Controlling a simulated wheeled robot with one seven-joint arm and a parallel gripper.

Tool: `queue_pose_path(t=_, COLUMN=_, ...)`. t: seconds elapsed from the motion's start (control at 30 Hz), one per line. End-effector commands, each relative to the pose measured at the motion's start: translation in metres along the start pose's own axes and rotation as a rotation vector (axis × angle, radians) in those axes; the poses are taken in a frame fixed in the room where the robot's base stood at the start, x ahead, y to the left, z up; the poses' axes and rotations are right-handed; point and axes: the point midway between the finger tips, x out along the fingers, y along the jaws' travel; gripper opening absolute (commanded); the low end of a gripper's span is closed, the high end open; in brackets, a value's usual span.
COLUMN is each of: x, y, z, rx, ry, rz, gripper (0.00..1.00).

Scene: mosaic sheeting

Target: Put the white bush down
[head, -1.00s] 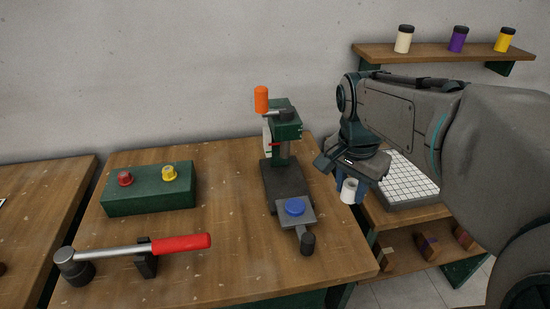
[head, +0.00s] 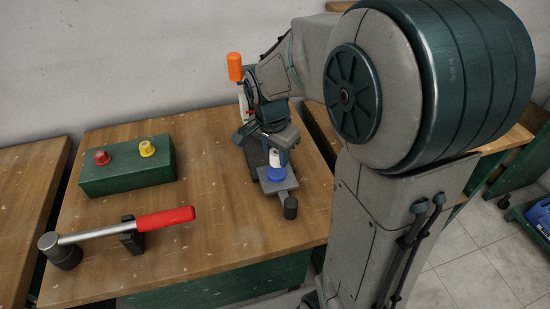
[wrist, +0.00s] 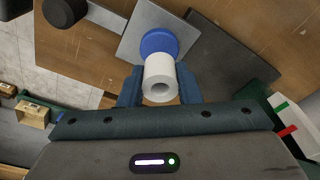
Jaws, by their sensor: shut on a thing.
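The white bush (wrist: 160,76) is a short hollow cylinder in the wrist view, held between the two blue fingers of my gripper (wrist: 158,88). My gripper is shut on it. The bush stands over or just in front of a round blue seat (wrist: 158,41) on a grey plate (wrist: 135,28); I cannot tell whether they touch. In the head view my gripper (head: 275,158) is above the blue seat (head: 276,174) of the press, and only a little of the bush shows.
A green box (head: 127,168) with a red and a yellow button stands left on the wooden bench. A red-handled lever (head: 165,219) lies in front of it. The press's orange knob (head: 235,67) rises close beside my arm. The press has a dark handle (head: 290,207) at its front.

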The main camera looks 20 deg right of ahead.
Motion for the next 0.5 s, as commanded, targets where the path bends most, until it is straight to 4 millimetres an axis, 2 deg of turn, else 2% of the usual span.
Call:
queue_pose_path(t=0.1, x=0.019, y=0.001, z=0.003, rx=0.0, ry=-0.002, rz=0.005, gripper=0.09)
queue_pose_path(t=0.2, x=0.026, y=0.001, z=0.003, rx=0.0, ry=-0.001, rz=0.002, gripper=0.09)
queue_pose_path(t=0.5, x=0.029, y=0.001, z=0.003, rx=0.0, ry=0.0, rz=0.0, gripper=0.09)
